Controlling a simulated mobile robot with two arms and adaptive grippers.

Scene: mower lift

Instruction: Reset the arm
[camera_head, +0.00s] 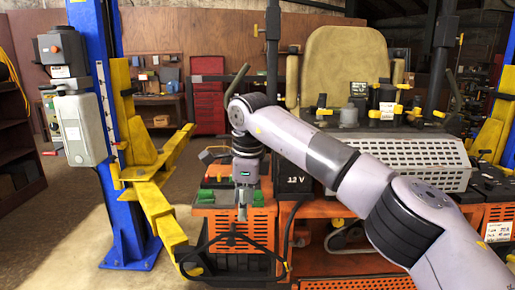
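My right arm reaches in from the lower right, and its gripper (243,212) points down in front of the orange mower. The gripper is above an orange vented box with a black hose, beside the black 12 V battery (295,178). The fingers are small and look close together; I cannot tell whether they are open or shut, or whether they touch anything. My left gripper is not in view. The mower (345,262) has a tan seat (345,65) and a white perforated panel (418,152).
A blue lift post (97,30) with yellow arms (160,205) stands at the left, close to the mower. A grey control box (80,130) is on the post. A red tool cabinet (208,105) and a workbench stand at the back. Bare floor lies at the lower left.

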